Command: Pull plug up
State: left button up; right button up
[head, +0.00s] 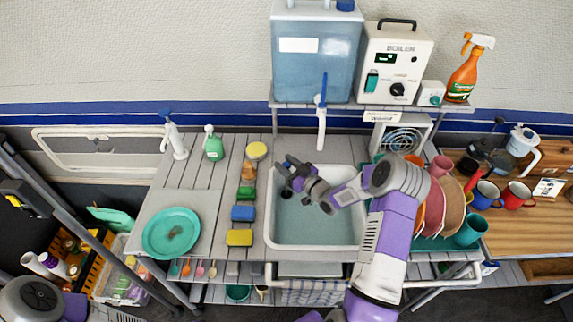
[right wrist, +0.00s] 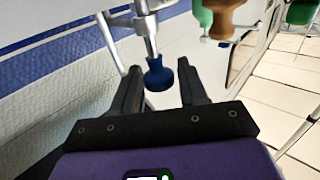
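A small dark round plug (head: 286,194) shows at the left side of the white sink (head: 268,232), low in the basin. My right gripper (head: 287,168) is over the sink's upper left, beside and above the plug in the picture. In the right wrist view the two dark fingers (right wrist: 160,82) stand apart. A blue knob on a metal stem (right wrist: 158,76) shows between them, apparently farther off. I cannot tell whether it is the plug, and no contact is visible. My left gripper is out of view; part of my left arm shows at the lower left.
Several sponges (head: 243,213) line the sink's left edge. A blue-handled tap (head: 321,118) stands behind the sink. Plates and bowls (head: 452,205) stand in a rack at the right. A teal plate (head: 171,233) lies on the left counter.

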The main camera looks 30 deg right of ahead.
grip_shut()
jog(key=shift+r, duration=0.1)
notch_tip(320, 180, up, 3)
jog(key=shift+f+p, duration=0.1)
jog(key=shift+p, duration=0.2)
jog(key=shift+o, duration=1.1)
grip_release()
jog(key=shift+f, duration=0.1)
jog(key=v, duration=0.7)
jog(key=shift+s, duration=0.3)
